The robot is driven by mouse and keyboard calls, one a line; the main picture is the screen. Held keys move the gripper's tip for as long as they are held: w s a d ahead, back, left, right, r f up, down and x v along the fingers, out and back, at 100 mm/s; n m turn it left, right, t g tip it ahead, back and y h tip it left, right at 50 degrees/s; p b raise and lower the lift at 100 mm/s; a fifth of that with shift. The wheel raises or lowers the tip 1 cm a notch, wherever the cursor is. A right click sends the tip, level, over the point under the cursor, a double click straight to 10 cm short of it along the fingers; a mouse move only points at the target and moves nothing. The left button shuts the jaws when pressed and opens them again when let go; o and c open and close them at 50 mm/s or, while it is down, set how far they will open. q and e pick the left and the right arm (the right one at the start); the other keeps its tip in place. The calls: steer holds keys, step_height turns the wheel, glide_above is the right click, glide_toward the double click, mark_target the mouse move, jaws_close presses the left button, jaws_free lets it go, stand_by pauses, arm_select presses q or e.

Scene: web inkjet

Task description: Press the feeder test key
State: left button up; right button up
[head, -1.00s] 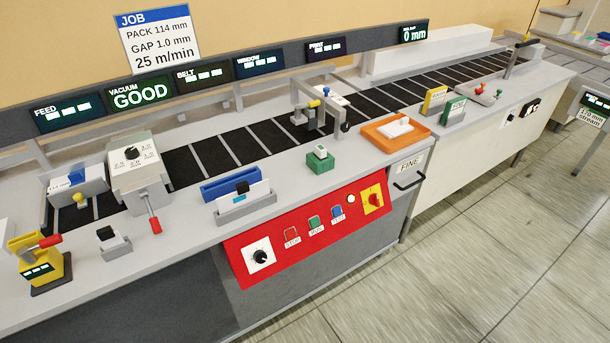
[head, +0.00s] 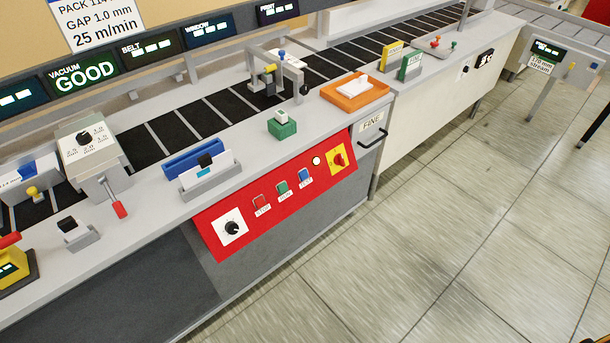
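A red control panel (head: 215,240) is on the machine's front face. It carries a red key (head: 258,200) labelled STOP, a green key (head: 282,187) and a blue key (head: 305,175), whose small labels are hard to read. A black key on a grey block (head: 68,225) stands on the bench at the left, near the feeder block with the dial (head: 84,138) and red-handled lever (head: 119,209). I cannot tell for certain which is the feeder test key. Neither of my grippers is in view.
The panel also has a black knob (head: 232,228) and a yellow-and-red switch (head: 338,159). A card holder (head: 208,180), a green block (head: 282,129) and an orange tray (head: 355,98) stand along the bench edge. The tiled floor (head: 430,230) before the machine is clear.

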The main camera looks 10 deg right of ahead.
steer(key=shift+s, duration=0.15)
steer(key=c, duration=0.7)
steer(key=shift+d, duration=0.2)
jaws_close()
